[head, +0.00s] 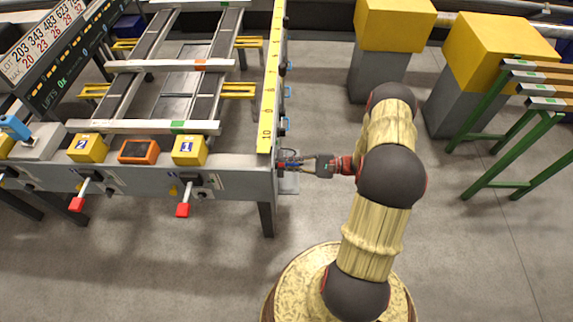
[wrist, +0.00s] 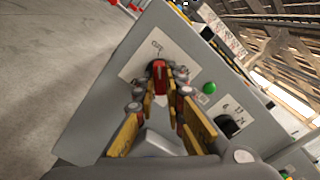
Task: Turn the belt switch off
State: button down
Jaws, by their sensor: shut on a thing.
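The red switch handle (wrist: 159,72) sits on a pale label plate on the grey end panel (wrist: 120,60) of the runout table. Dark lettering shows on the plate above the handle, too small to read surely. My gripper (wrist: 160,92) has its fingers on both sides of the red handle and is shut on it. The fingers hide the handle's lower part and its mount. In the head view my gripper (head: 287,165) reaches left to the table's right end, and the switch itself cannot be made out there.
On the same panel are a green button (wrist: 209,88) and a black knob (wrist: 229,122). The table's front edge carries red-tipped levers (head: 183,209). Yellow-topped blocks (head: 395,25) and a green-legged stand (head: 490,130) are to the right. The floor between is clear.

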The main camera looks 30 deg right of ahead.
jog(key=shift+n, duration=0.3)
jog(key=c, duration=2)
grip_release()
jog(key=shift+o, duration=0.8)
jog(key=v, duration=1.2)
